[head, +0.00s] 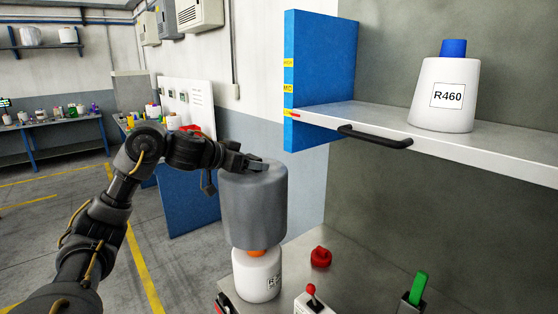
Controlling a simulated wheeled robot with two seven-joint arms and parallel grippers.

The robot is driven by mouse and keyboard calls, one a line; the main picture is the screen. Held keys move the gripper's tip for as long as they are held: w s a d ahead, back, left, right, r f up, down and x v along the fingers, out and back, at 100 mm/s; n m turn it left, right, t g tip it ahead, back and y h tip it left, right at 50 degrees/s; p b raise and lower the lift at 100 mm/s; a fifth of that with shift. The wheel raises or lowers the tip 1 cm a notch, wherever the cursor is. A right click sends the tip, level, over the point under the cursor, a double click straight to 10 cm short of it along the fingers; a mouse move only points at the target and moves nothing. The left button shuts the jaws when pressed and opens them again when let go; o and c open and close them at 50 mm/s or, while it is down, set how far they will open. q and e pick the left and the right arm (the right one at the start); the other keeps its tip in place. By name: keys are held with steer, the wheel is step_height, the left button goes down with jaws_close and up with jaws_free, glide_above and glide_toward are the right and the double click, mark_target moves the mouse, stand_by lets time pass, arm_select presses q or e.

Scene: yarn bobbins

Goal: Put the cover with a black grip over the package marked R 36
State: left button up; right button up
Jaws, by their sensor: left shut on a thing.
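My left gripper (245,162) is shut at the top of a grey, cylinder-like cover (255,208); the grip itself is hidden by the fingers. The cover hangs upright, in line with a white package (254,274) on the low surface. The package's orange top (256,253) shows just under the cover's lower rim; I cannot tell whether they touch. The package's label is at an angle and too small to read fully. Another white package (442,95), with a blue top and marked R460, stands uncovered on the shelf. My right gripper is not in view.
The shelf (480,150) with a black handle (375,137) juts out at right, near a blue panel (318,75). On the low surface are a red knob (320,257), a red-topped lever box (314,303) and a green switch (418,288).

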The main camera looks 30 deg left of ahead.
mark_target(252, 172)
arm_select(q)
steer(key=shift+s+r, duration=0.1)
steer(key=shift+s, duration=0.05)
steer(key=shift+d+r, duration=0.1)
steer(key=shift+f+b, duration=0.85)
steer(key=shift+f, duration=0.9)
